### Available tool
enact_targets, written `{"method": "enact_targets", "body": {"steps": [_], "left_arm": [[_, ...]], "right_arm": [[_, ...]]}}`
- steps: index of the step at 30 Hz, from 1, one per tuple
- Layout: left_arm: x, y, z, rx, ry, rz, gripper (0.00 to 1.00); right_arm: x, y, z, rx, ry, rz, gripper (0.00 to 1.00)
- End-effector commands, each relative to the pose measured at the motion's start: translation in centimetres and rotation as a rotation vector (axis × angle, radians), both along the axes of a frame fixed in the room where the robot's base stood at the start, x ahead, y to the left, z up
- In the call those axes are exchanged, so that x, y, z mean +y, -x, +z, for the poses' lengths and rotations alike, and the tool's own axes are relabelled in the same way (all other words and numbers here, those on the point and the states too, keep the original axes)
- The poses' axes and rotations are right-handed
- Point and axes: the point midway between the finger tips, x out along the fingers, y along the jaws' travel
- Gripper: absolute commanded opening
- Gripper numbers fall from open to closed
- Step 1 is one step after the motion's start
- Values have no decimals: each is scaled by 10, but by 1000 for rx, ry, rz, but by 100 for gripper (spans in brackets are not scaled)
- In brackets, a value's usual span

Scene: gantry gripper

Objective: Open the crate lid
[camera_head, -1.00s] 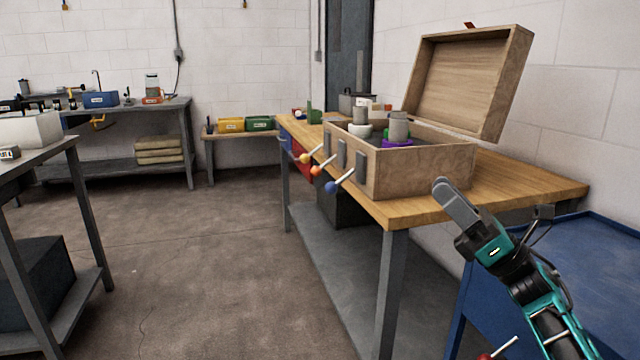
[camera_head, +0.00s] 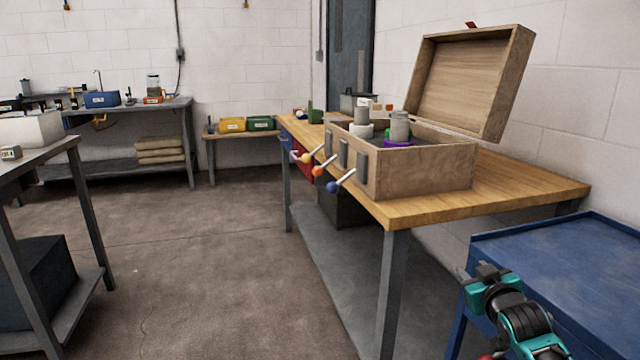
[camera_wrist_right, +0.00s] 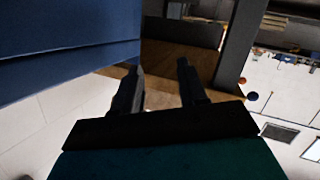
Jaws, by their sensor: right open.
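The wooden crate (camera_head: 425,175) stands on the wood-topped workbench. Its lid (camera_head: 468,80) is hinged up and leans back, standing open toward the wall. Grey, white and purple-ringed items (camera_head: 400,127) stick up inside the crate. My right gripper (camera_head: 484,272) is low at the lower right, in front of the blue table and well away from the crate. In the right wrist view its two dark fingers (camera_wrist_right: 158,80) are spread apart with nothing between them. My left gripper is not in view.
A blue table (camera_head: 570,262) stands close to my right arm. Another table (camera_head: 40,150) stands at far left. The floor (camera_head: 200,260) between is clear.

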Motion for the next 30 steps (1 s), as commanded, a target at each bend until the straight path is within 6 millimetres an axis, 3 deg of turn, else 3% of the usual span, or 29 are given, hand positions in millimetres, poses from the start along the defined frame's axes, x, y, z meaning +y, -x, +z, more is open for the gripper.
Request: {"method": "enact_targets", "body": {"steps": [5, 9, 15, 25, 27, 30], "left_arm": [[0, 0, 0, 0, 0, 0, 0], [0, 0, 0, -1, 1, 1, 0], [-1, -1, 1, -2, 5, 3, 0], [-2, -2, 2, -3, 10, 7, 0], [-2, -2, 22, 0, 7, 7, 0], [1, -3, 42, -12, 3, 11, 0]], "right_arm": [[42, 55, -64, 86, -29, 67, 42], [81, 118, -113, 166, -74, 125, 42], [130, 215, -156, 277, -162, 184, 42], [172, 327, -170, 400, -286, 210, 42], [169, 327, -150, 398, -283, 205, 42], [165, 328, -135, 398, -276, 197, 42]]}}
